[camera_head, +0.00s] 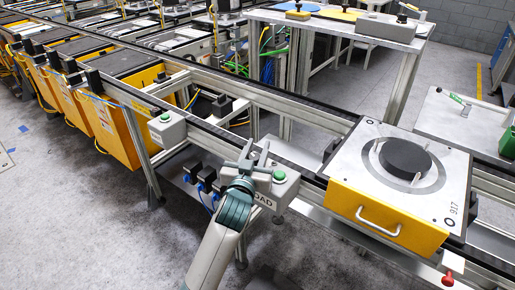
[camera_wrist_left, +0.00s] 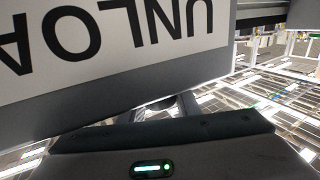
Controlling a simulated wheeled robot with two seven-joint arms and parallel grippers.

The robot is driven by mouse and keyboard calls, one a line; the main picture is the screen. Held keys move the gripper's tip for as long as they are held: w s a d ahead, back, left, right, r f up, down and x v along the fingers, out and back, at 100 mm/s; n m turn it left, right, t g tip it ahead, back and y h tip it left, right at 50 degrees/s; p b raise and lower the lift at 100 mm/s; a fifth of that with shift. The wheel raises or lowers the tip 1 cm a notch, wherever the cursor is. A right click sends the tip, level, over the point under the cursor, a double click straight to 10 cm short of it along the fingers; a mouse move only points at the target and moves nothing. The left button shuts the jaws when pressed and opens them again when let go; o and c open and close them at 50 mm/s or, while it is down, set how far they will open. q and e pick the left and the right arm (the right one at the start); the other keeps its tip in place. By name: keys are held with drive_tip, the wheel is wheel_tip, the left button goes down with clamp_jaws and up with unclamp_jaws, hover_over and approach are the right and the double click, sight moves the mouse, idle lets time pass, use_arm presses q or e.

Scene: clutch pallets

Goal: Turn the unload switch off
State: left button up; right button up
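The unload switch box (camera_head: 287,188) is a grey box with a green button (camera_head: 279,175) on top, mounted on the near side of the conveyor rail. Its label, partly hidden by my gripper in the head view, ends in "OAD". My left gripper (camera_head: 255,152) is at the left side of the box, its two fingers apart and nothing visible between them. In the left wrist view the white UNLOAD label (camera_wrist_left: 120,35) is upside down, cut off and very close. The fingertips are mostly hidden there, and contact with the box cannot be told. My right gripper is not in view.
A similar box (camera_head: 167,128) with a green button stands to the left. A yellow-fronted pallet (camera_head: 385,219) carrying a dark disc (camera_head: 405,158) sits on the conveyor at right. A red knob (camera_head: 448,279) is at lower right. The floor at lower left is clear.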

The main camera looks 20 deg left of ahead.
use_arm(q)
drive_tip(key=o, duration=0.4)
drive_tip(key=shift+r, duration=0.1)
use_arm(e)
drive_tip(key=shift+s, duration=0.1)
use_arm(q)
drive_tip(key=shift+s, duration=0.35)
drive_tip(key=s+b, duration=0.2)
drive_tip(key=s, duration=1.4)
drive_tip(key=shift+s+d+b, duration=0.3)
drive_tip(key=shift+d+b, duration=0.05)
drive_tip(key=shift+d, duration=0.1)
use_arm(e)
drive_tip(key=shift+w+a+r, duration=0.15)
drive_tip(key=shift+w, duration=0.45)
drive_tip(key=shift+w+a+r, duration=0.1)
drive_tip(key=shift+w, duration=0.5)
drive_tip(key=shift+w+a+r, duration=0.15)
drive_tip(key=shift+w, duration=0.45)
